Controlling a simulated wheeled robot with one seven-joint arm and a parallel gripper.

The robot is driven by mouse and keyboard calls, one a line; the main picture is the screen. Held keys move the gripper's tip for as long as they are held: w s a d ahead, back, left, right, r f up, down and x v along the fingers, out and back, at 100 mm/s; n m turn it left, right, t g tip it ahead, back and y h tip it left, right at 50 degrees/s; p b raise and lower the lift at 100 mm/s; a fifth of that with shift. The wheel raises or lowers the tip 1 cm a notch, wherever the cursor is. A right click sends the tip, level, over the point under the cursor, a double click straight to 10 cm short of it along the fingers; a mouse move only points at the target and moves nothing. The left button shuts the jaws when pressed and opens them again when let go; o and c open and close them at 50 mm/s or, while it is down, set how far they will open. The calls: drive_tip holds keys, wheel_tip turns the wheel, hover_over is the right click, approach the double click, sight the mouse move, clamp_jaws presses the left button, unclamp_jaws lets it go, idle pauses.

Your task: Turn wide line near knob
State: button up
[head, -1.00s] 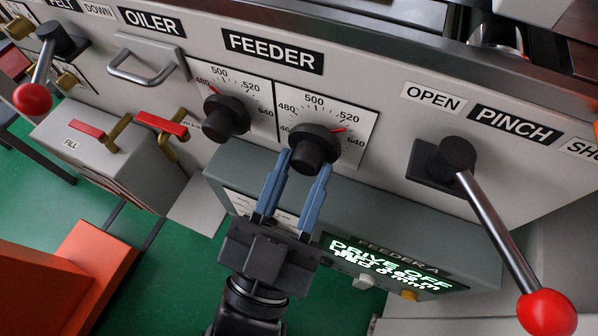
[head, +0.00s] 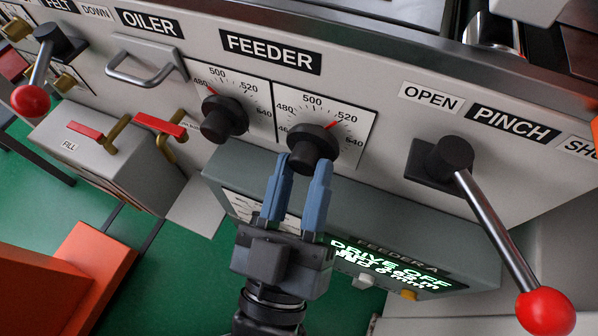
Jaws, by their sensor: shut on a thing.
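Small lettering beside the dials is too small or covered to read, so I cannot tell which knob is the wide line near one.
A grey feeder box (head: 432,232) with a lit display reading DRIVE OFF juts out below the dials. To the right is the PINCH lever (head: 497,232) with a red ball. A metal handle (head: 146,66) and red-handled valves (head: 160,125) are on the left.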

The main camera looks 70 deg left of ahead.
drive_tip(key=n+g+p, duration=0.1)
drive_tip(key=n+p, duration=0.1)
drive_tip(key=r+n+g+p, duration=0.1)
drive_tip(key=n, duration=0.1)
drive_tip(key=shift+w+n+y+p, duration=0.1)
drive_tip(key=shift+n+y+p, duration=0.2)
drive_tip(key=shift+n+p, duration=0.1)
drive_tip(key=n+g+p, duration=0.1)
drive_tip(key=n+p, duration=0.1)
drive_tip(key=shift+d+f+g+p, duration=0.1)
drive_tip(key=shift+g+p, duration=0.2)
drive_tip(key=shift+w+f+n+p, duration=0.1)
drive_tip(key=shift+n+p, duration=0.35)
drive_tip(key=shift+n, duration=0.05)
drive_tip(key=shift+f, duration=0.1)
drive_tip(key=o, duration=1)
drive_tip(key=shift+o, duration=0.2)
drive_tip(key=b+v, duration=0.1)
drive_tip(key=v, duration=0.7)
